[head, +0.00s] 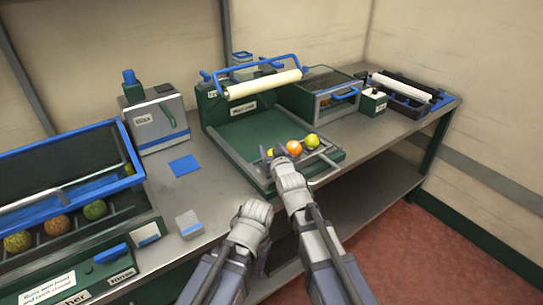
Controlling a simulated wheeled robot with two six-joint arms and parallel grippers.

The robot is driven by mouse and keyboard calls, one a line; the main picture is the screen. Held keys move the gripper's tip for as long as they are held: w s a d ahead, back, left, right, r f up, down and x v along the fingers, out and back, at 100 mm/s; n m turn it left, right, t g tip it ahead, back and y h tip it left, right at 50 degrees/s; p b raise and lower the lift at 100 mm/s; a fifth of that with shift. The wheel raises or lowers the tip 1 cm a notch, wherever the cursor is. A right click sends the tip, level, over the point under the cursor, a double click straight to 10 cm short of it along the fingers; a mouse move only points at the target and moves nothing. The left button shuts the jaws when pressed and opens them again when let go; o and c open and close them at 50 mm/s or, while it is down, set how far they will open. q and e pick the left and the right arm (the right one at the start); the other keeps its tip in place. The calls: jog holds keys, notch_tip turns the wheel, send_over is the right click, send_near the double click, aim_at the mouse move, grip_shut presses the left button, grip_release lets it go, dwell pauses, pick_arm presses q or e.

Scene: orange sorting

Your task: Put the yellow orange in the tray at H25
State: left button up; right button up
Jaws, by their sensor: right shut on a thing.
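My right gripper (276,153) is over the front part of a green tray-like bed with a grey rim (246,167), at the middle of the bench. It is shut on a fruit, mostly hidden by the fingers; only a small yellow-orange patch shows. To its right on the same bed are an orange fruit (293,147) and a yellow-green fruit (312,141). I cannot tell which fruit is the yellow orange. My left arm comes up beside the right one, and its fingers do not show. I cannot read any H25 label.
At left, a blue-framed open machine (65,143) holds several fruits. A grey box (157,121), blue square (184,165) and small grey block (188,223) stand nearby. A blue-handled roller (263,84) spans the bed's back. More machines (323,93) stand right. Bench front is partly clear.

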jog(key=shift+r, duration=0.1)
jog(key=shift+f, duration=0.25)
jog(key=o, duration=1.4)
